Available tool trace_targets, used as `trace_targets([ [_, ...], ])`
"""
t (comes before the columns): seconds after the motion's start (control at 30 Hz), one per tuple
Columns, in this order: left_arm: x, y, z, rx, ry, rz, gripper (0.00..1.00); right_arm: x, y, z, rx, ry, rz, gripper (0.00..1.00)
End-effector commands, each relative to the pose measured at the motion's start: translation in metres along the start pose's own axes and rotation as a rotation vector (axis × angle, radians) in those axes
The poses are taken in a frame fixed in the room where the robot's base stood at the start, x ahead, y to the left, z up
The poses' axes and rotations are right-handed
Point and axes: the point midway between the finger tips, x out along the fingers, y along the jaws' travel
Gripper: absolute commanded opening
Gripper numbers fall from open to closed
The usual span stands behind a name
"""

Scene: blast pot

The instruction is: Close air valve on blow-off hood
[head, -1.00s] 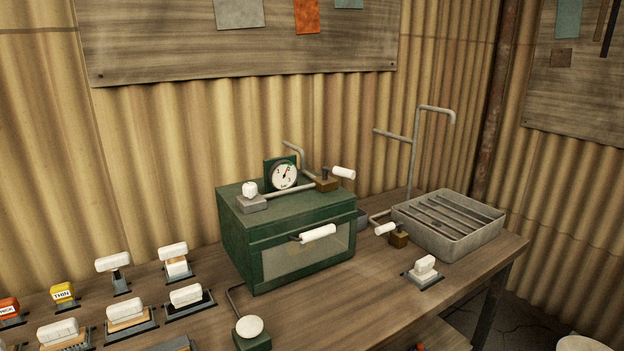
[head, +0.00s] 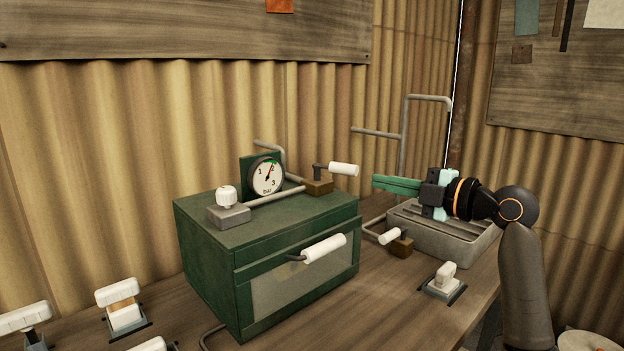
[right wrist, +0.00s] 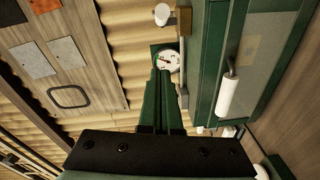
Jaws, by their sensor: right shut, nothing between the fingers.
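A green cabinet (head: 205,235) with a window and a white front handle (head: 325,248) stands on the bench. On its top, a pipe joins a white knob on a grey block (head: 228,213) to a brass valve (head: 317,187) with a white lever handle (head: 343,169) sticking out to the right. A round gauge (head: 266,176) stands behind the pipe. My right gripper (head: 376,183) is shut and empty, its green fingers pointing left, apart from that handle. The right wrist view shows the fingers (right wrist: 163,78), the gauge (right wrist: 167,60) and the brass valve (right wrist: 184,19). My left gripper is out of view.
A second brass valve (head: 402,246) with a white handle sits beside a grey slatted tray (head: 440,243) with a bent pipe. A white switch (head: 445,279) is in front of it. More white-handled fittings (head: 119,296) stand at the left. Corrugated walls close the back.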

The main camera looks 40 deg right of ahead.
Motion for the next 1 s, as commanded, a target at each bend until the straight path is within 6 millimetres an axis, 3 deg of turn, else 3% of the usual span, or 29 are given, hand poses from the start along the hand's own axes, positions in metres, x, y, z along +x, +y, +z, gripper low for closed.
trace_targets([
  [0.17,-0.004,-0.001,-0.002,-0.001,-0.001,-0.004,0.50,0.012,0.004,-0.001,-0.005,0.006,0.004,0.00],
  [0.6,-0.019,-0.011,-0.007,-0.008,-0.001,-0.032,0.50,0.102,0.005,0.000,-0.001,0.004,0.004,0.00],
  [0.8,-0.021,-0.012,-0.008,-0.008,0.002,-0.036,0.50,0.106,0.004,0.027,-0.002,0.002,0.003,0.00],
  [1.0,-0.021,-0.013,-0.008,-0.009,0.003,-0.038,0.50,0.108,0.002,0.037,-0.004,0.002,0.002,0.00],
])
